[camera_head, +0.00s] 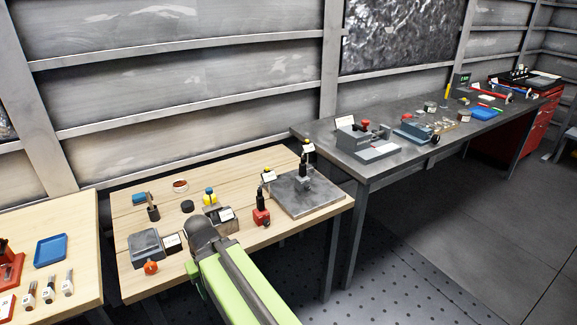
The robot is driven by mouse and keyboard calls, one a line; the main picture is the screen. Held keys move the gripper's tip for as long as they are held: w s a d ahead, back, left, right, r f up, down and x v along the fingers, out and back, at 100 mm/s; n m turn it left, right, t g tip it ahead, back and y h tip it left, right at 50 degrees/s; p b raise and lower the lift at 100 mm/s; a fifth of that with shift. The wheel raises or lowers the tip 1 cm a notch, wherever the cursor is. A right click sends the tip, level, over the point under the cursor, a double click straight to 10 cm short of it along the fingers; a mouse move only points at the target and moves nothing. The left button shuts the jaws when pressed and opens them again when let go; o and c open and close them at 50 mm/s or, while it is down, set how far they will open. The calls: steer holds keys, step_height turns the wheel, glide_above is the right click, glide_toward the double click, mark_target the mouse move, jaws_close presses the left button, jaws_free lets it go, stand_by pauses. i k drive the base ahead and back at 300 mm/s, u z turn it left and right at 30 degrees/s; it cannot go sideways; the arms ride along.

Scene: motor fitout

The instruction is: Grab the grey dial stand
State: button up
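A dial stand with a grey base and dark post (304,172) stands upright on a dark grey square plate (320,198) at the right end of the wooden table. A white tag hangs near its top. A second dial stand, with a red base (261,217), a dark post and a yellow part near its top, stands left of the plate. My green arm rises from the bottom edge, and its dark rounded joint lies over the table's front, left of both stands. My gripper's fingers do not show.
The wooden table (165,205) also holds a grey box (147,246), an orange knob (151,268), a dark round piece (187,206) and a grey block (217,222). A dark workbench (310,130) with several tools stands right. Another wooden table (85,225) stands left.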

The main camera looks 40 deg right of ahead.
mark_target(302, 179)
steer(key=u, duration=1.3)
steer(key=k, duration=0.1)
steer(key=u, duration=2.1)
steer(key=k, duration=1.8)
steer(key=z, duration=1.8)
steer(key=i, duration=0.95)
steer(key=u, duration=0.05)
